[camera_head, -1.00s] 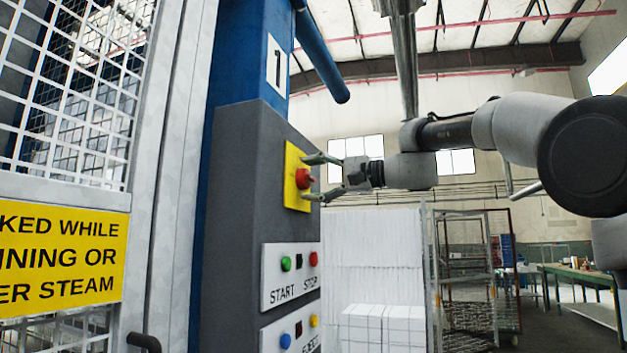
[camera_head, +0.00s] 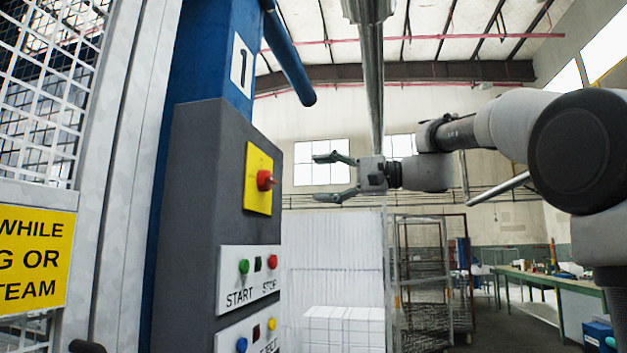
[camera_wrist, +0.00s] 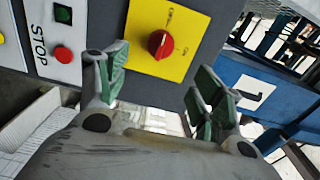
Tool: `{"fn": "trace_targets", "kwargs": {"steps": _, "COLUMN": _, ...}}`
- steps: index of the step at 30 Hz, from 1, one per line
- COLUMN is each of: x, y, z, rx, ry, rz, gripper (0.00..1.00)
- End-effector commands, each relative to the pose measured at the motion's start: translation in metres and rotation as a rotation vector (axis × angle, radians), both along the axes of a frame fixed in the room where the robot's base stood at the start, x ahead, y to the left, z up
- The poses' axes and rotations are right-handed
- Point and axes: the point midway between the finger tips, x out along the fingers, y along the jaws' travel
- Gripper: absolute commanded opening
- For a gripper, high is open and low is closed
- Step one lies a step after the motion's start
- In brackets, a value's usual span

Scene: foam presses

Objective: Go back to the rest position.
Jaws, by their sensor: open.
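My gripper (camera_head: 328,178) is open and empty. It points left, toward the grey control box (camera_head: 205,190), with clear air between its fingertips and the red rotary switch (camera_head: 265,180) on the yellow plate (camera_head: 257,199). In the wrist view the red switch (camera_wrist: 160,44) lies ahead, beyond the two green-padded fingers (camera_wrist: 160,98), and nothing is between them. My arm reaches in from the right of the head view.
A panel with START and STOP buttons (camera_head: 249,276) sits below the switch. A mesh guard with a yellow sign (camera_head: 32,257) stands at left. White blocks (camera_head: 343,328), a wire cage trolley (camera_head: 422,275) and a green workbench (camera_head: 540,285) stand behind.

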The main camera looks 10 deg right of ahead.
Motion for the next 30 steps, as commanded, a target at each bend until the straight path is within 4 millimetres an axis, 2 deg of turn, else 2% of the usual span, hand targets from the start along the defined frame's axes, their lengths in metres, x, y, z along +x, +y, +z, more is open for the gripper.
{"fn": "trace_targets", "kwargs": {"steps": 14, "x": 0.001, "y": 0.0, "z": 0.0, "rx": -0.003, "ry": -0.008, "rz": -0.002, "gripper": 0.67}}
{"fn": "trace_targets", "kwargs": {"steps": 17, "x": 0.011, "y": -0.009, "z": -0.017, "rx": -0.067, "ry": -0.027, "rz": -0.047, "gripper": 0.67}}
{"fn": "trace_targets", "kwargs": {"steps": 20, "x": 0.025, "y": -0.025, "z": -0.067, "rx": -0.181, "ry": 0.01, "rz": -0.1, "gripper": 0.67}}
{"fn": "trace_targets", "kwargs": {"steps": 23, "x": 0.022, "y": -0.053, "z": -0.14, "rx": -0.365, "ry": 0.063, "rz": -0.154, "gripper": 0.67}}
{"fn": "trace_targets", "kwargs": {"steps": 24, "x": 0.013, "y": -0.067, "z": -0.17, "rx": -0.452, "ry": 0.08, "rz": -0.171, "gripper": 0.67}}
{"fn": "trace_targets", "kwargs": {"steps": 26, "x": -0.006, "y": -0.088, "z": -0.212, "rx": -0.587, "ry": 0.102, "rz": -0.186, "gripper": 0.67}}
{"fn": "trace_targets", "kwargs": {"steps": 27, "x": -0.021, "y": -0.103, "z": -0.238, "rx": -0.677, "ry": 0.114, "rz": -0.188, "gripper": 0.67}}
{"fn": "trace_targets", "kwargs": {"steps": 29, "x": -0.048, "y": -0.127, "z": -0.275, "rx": -0.814, "ry": 0.123, "rz": -0.184, "gripper": 0.67}}
{"fn": "trace_targets", "kwargs": {"steps": 30, "x": -0.068, "y": -0.143, "z": -0.297, "rx": -0.905, "ry": 0.126, "rz": -0.177, "gripper": 0.67}}
